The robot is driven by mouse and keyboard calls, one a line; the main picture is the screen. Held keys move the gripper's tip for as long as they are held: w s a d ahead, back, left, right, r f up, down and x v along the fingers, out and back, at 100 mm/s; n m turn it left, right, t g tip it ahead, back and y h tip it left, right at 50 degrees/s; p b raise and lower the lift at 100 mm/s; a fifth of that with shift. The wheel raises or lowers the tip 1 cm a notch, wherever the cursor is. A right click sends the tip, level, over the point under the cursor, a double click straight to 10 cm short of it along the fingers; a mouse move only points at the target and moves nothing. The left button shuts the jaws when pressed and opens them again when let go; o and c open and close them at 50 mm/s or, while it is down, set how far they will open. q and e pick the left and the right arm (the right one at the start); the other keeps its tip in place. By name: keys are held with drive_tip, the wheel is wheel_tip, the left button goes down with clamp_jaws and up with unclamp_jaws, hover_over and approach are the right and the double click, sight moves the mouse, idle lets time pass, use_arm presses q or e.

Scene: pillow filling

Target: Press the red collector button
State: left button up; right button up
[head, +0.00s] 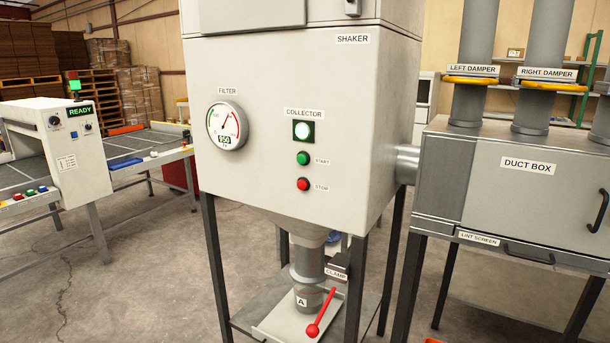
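The red collector button (303,184), labelled STOP, is on the front of the white cabinet (260,80) in the head view. Above it is a green START button (303,158). Above that is a square COLLECTOR lamp (303,130), whose white centre looks lit, with green around it. Neither of my grippers shows in the head view, and nothing covers the buttons.
A round FILTER gauge (227,126) is left of the buttons. A DUCT BOX (530,170) stands right. A machine reading READY (70,140) stands left. Concrete floor (150,270) lies open between.

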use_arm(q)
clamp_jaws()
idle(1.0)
